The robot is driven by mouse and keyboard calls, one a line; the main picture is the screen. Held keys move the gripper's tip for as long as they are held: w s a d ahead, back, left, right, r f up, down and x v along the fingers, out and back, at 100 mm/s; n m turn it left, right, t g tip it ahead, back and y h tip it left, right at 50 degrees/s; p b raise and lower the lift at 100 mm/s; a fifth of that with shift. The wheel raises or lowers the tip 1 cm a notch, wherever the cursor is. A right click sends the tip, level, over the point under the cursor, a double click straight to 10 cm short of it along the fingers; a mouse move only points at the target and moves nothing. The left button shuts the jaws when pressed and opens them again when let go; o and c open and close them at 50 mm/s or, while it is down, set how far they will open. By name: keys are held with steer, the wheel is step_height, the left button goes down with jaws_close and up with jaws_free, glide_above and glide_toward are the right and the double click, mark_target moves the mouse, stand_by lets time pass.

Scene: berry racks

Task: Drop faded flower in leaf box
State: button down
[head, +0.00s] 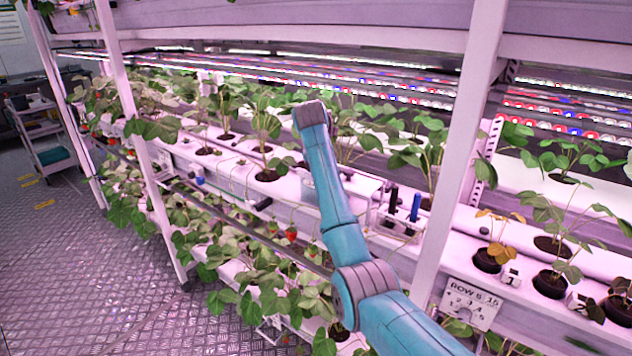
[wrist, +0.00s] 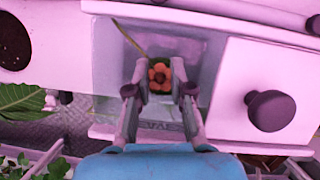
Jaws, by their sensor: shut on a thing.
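In the wrist view my gripper (wrist: 160,70) is shut on the faded flower (wrist: 161,77), which has orange-brown petals and a dark centre. A thin, pale stem runs from it up and left. The flower and fingertips appear over the open part of a pale, translucent box (wrist: 103,70). Lettering on its near side is partly hidden by my fingers, so I cannot read it fully. I cannot tell how high the flower is above the box floor. In the head view my arm hides the gripper and flower.
A white lid-like panel (wrist: 235,70) with a dark round knob (wrist: 270,110) lies right of the opening. A dark planting hole (wrist: 14,45) and a leaf (wrist: 22,103) are at left. In the head view, a rack post (head: 466,140) and a tool holder (head: 398,222) stand right of my arm.

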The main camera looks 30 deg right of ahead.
steer(key=shift+s+d+f, duration=0.15)
steer(key=shift+f, duration=0.5)
steer(key=shift+f, duration=0.6)
steer(key=c, duration=1.3)
jaws_free()
